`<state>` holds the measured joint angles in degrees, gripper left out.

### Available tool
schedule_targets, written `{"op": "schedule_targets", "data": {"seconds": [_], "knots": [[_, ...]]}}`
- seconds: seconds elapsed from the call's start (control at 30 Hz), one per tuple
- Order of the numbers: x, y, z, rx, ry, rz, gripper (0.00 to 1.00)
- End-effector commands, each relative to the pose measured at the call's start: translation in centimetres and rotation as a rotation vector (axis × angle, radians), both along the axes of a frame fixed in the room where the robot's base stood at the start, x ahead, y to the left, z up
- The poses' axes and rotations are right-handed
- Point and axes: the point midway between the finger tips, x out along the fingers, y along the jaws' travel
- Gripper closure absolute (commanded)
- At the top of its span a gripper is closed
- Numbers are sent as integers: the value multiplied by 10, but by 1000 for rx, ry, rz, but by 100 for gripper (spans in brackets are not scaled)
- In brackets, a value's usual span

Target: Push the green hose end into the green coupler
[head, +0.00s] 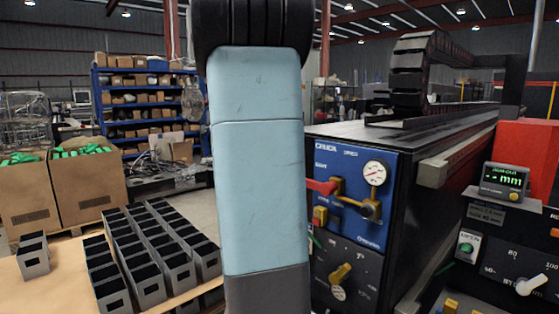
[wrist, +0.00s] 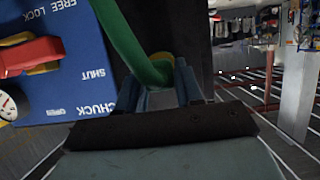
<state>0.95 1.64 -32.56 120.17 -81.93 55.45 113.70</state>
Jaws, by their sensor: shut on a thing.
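In the wrist view my gripper (wrist: 160,80) is shut on the green hose (wrist: 132,42), with one blue-grey finger on each side of it. The hose runs from the top edge down between the fingers, and its held end is mostly hidden by them. A yellow ring-like part (wrist: 161,58) shows just behind the hose at the fingers; I cannot tell whether they touch. I cannot make out the green coupler clearly in either view. In the head view my arm fills the middle and my gripper is out of sight.
A blue panel (wrist: 75,60) with a red lever (wrist: 30,57) and a gauge (wrist: 7,104) is close on the left in the wrist view. In the head view the black machine (head: 420,180) stands right, and a table with black-and-grey boxes (head: 150,262) left.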

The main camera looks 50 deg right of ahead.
Motion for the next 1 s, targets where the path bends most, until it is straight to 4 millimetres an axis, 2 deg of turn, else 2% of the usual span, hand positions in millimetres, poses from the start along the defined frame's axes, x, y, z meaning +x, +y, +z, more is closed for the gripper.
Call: {"op": "schedule_targets", "data": {"seconds": [0.23,0.27,0.57,0.87,1.0], "knots": [[-1,-5,0,-1,0,-1,100],[-1,-5,0,-1,0,-1,64],[-1,-5,0,-1,0,-1,35],[0,-3,1,0,0,0,35],[1,8,6,0,-2,1,35]]}}
